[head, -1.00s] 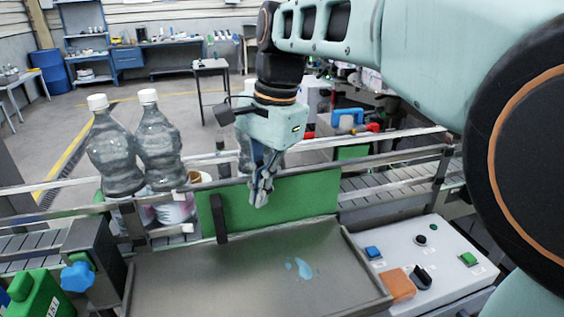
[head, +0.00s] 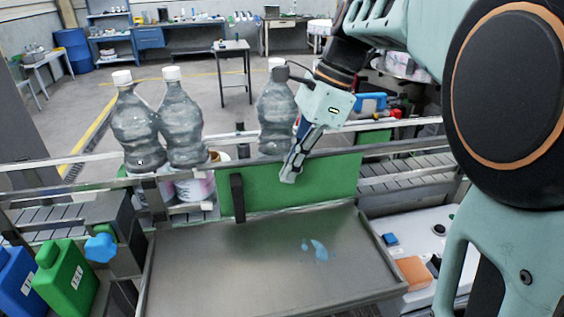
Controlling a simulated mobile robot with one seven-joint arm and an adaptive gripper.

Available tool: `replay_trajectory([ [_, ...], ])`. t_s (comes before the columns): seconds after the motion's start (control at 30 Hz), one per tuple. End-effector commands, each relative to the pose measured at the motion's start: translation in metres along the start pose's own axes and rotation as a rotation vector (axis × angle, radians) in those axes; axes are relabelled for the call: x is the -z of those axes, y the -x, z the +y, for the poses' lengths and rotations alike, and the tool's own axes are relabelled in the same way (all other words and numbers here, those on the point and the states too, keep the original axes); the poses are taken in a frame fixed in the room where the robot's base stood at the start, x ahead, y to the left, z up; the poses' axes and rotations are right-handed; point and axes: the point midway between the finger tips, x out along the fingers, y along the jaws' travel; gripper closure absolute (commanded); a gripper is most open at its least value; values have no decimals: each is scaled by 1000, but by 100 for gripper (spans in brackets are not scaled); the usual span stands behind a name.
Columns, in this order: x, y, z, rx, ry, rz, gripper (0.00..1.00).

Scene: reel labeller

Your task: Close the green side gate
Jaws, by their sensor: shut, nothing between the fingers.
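The green side gate (head: 335,184) is an upright panel along the near side of the conveyor, behind the metal tray. A black upright bar (head: 237,197) stands at its left part. My gripper (head: 289,178) is shut and empty. It points down and left, with its fingertips in front of the upper middle of the green panel. I cannot tell whether the fingertips touch the panel.
Two clear bottles (head: 181,120) stand on the conveyor at left, and another bottle (head: 276,112) stands behind my gripper. A metal tray (head: 190,288) with a bluish wet spot lies in front. A control panel (head: 408,226) is at right. Green and blue jugs (head: 67,278) stand at lower left.

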Motion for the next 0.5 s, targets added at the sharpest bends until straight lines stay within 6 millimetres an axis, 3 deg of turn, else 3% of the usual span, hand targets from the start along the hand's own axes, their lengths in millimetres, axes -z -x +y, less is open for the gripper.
replay_trajectory([
  [0.33,0,-76,1,-5,2,1,100],
  [0.5,-25,-83,1,-3,6,0,100],
])
